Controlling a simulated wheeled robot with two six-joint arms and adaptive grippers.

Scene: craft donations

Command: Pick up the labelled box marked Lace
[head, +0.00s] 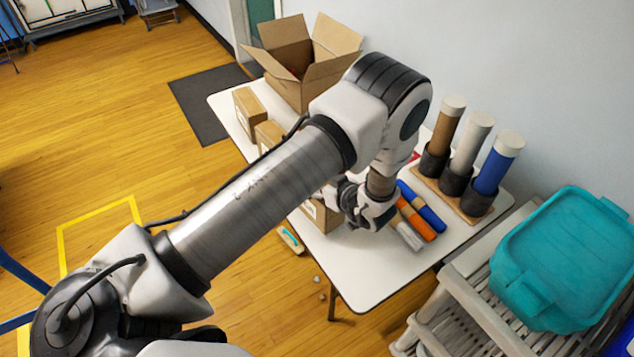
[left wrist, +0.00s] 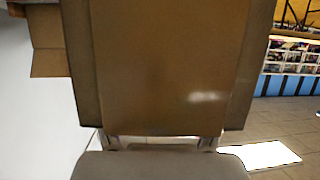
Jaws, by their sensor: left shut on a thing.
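My left gripper (head: 350,203) is shut on a brown cardboard box (head: 318,215) at the front left edge of the white table. The box is partly hidden behind my arm and gripper in the head view. In the left wrist view the same box (left wrist: 165,70) fills the middle, close in front of the camera. Its label cannot be read, so I cannot tell whether it says Lace. Two similar boxes stand farther back along the left edge, one (head: 250,111) clear and one (head: 268,134) partly behind my arm. My right gripper is in neither view.
A large open carton (head: 292,90) stands at the back of the table (head: 385,280). A rack with capped tubes (head: 468,150) and several coloured rolls (head: 415,226) lie right of the gripper. A teal lidded tub (head: 570,255) sits at the right. The table's front corner is clear.

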